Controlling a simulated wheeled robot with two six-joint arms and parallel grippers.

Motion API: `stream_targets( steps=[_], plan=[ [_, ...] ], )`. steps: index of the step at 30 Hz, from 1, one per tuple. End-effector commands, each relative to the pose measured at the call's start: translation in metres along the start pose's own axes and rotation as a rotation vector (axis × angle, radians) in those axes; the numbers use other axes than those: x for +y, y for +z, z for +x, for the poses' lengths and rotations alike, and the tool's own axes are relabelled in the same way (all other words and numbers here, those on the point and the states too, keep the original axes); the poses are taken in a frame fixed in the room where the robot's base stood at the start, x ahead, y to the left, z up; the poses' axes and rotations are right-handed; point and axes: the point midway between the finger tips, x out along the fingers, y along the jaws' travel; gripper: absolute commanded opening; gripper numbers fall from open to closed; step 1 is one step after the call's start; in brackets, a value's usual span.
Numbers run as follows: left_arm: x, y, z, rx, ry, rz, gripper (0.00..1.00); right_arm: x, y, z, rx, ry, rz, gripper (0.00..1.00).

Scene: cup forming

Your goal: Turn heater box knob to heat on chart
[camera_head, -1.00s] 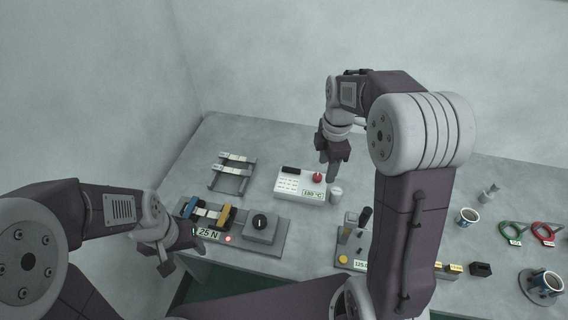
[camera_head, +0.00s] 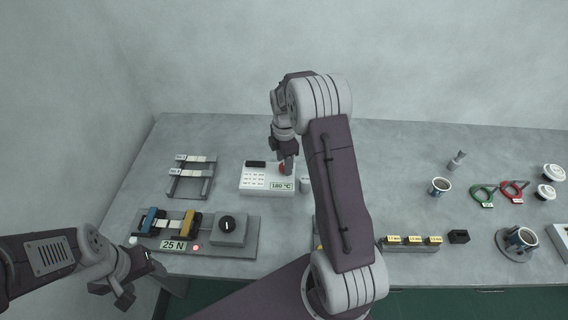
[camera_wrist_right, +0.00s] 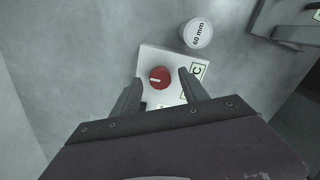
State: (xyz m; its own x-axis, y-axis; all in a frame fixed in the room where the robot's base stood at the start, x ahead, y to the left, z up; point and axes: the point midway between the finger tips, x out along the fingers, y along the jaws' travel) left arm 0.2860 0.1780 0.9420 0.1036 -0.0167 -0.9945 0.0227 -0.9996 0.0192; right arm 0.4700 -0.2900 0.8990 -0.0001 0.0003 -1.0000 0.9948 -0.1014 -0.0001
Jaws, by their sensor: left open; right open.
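The heater box (camera_head: 266,179) is a white box with a printed chart (camera_head: 258,180) on its top, a black block at its back and a "180 °C" label (camera_head: 282,186). Its red knob (camera_wrist_right: 159,78) has a white pointer line and sits between the fingers in the right wrist view. My right gripper (camera_wrist_right: 159,88) is open above the box, with one finger on each side of the knob; contact cannot be told. In the head view the gripper partly hides the knob (camera_head: 283,168). My left gripper (camera_head: 127,292) is open and empty at the table's front left.
A grey cylinder marked "60 mm" (camera_wrist_right: 197,33) stands close beside the box. A fixture labelled "25 N" (camera_head: 172,245) with a black dial (camera_head: 227,224) is in front. A rack (camera_head: 192,178) stands to the left. Cups and ring tools are at the right.

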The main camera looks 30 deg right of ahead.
Motion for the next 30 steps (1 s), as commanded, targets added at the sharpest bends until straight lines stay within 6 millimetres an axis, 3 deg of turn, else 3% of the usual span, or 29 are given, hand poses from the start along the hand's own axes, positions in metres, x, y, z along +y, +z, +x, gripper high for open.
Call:
stream_targets(
  steps=[3,11,16,17,30],
  plan=[
    [0.0000,0.0000,0.0001,0.000,0.000,0.000,0.63,-0.0004,-0.0001,0.0091,0.000,-0.001,0.000,0.52],
    [0.0000,0.0000,0.0001,0.000,0.000,0.000,0.63,-0.0002,-0.0001,0.0105,0.000,0.000,0.000,0.49],
    [0.0000,0.0000,0.0001,0.000,0.000,0.000,0.63,-0.0002,-0.0001,0.0103,0.000,0.000,0.000,0.02],
    [0.0000,0.0000,0.0001,0.000,0.000,0.000,0.63,-0.0002,-0.0001,0.0103,0.000,0.000,0.000,0.00],
    [0.0001,-0.0009,-0.0085,0.000,0.000,0.000,0.63,-0.0006,-0.0001,0.0083,0.000,-0.002,0.103,0.00]
  ],
)
